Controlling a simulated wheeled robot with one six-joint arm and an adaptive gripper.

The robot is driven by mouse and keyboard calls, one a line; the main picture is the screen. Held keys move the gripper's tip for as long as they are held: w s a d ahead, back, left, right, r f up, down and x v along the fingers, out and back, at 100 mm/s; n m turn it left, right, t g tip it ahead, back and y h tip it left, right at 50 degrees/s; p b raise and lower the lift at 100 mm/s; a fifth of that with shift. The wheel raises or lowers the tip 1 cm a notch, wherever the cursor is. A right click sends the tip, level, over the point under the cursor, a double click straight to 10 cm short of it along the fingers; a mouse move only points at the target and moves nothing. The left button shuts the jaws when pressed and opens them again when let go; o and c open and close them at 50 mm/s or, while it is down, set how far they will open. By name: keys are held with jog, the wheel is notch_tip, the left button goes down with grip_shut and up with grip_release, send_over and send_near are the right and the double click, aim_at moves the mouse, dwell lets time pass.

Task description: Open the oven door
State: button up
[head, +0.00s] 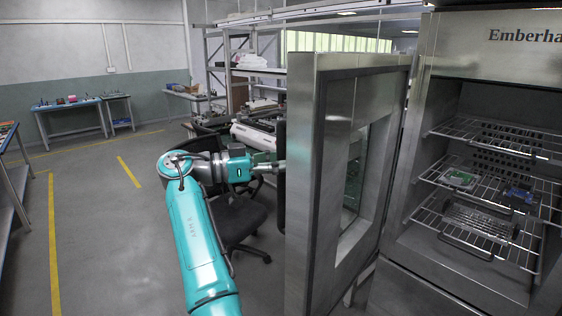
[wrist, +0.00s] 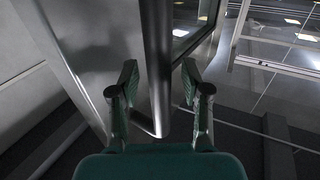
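The oven door (head: 322,190) stands swung wide open to the left of the oven (head: 425,130), a steel cabinet with wire racks inside. It is a steel frame with a glass window. My gripper (head: 277,168) is at the door's outer left side in the head view, its tips partly hidden. In the wrist view the dark upright door handle (wrist: 156,40) runs between the two fingers of my gripper (wrist: 159,78). The fingers are spread, with visible gaps on both sides of the handle. I cannot tell whether either finger touches it.
An office chair (head: 238,215) stands behind my arm, close to the door. Benches (head: 68,106) stand at the back left. The floor (head: 95,225) at left is clear.

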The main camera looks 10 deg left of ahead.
jog(key=v, duration=1.2)
jog(key=shift+f, duration=0.1)
